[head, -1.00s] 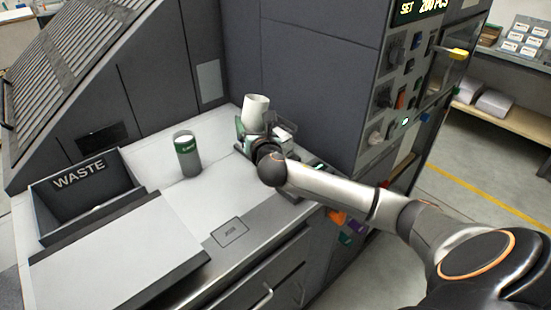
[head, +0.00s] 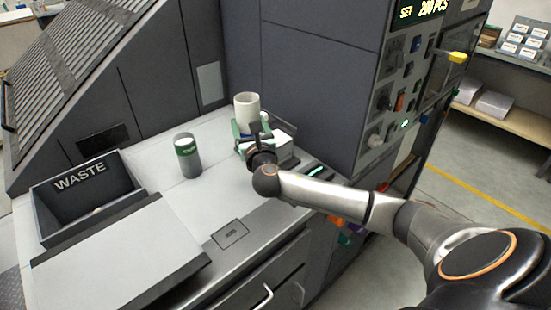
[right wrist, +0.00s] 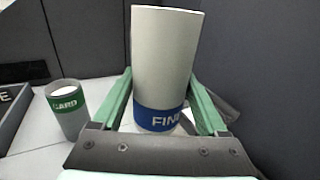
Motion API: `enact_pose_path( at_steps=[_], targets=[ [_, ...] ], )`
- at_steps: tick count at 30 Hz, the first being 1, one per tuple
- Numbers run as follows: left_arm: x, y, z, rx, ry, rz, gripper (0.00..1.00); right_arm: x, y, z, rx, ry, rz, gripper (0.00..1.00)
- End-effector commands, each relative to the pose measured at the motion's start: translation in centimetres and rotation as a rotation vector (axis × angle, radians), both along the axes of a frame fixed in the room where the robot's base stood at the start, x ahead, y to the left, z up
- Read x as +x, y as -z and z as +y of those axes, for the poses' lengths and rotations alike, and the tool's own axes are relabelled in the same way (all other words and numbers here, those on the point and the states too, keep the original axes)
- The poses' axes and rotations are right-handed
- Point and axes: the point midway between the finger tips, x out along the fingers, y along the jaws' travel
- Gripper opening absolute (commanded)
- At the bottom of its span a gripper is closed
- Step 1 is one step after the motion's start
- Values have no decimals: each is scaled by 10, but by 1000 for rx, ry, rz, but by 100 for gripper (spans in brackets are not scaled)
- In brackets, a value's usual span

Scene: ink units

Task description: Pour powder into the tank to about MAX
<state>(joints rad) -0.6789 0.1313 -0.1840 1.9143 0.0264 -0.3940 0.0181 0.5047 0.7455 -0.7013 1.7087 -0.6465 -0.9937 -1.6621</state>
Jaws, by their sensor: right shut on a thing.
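A white canister (head: 247,108) with a blue band stands roughly upright in my right gripper (head: 246,130), above the right part of the white worktop. In the right wrist view the canister (right wrist: 166,55) fills the middle, and its band shows letters starting "FIN". The green fingers of my right gripper (right wrist: 161,92) are shut on it, one on each side. The powder inside cannot be seen. A grey canister (head: 188,158) with a green band stands on the worktop to the left, and in the right wrist view (right wrist: 69,122) its band ends in "ARD". I cannot make out the tank or its MAX mark. My left gripper is not in view.
A dark bin marked WASTE (head: 38,215) stands at the left of the worktop (head: 150,165). A dark machine panel (head: 310,85) rises behind my right gripper, with a column of switches (head: 396,100) to its right.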

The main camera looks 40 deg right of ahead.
Motion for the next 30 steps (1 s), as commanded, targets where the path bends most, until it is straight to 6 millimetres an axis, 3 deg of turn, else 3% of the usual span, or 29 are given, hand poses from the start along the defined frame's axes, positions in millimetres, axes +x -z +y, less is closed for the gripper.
enact_pose_path(
  at_steps=[19,30],
  targets=[
    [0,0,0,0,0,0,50,-3,-28,45,4,-1,-3,13],
    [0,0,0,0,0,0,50,-4,-31,50,2,0,-1,13]
  ],
)
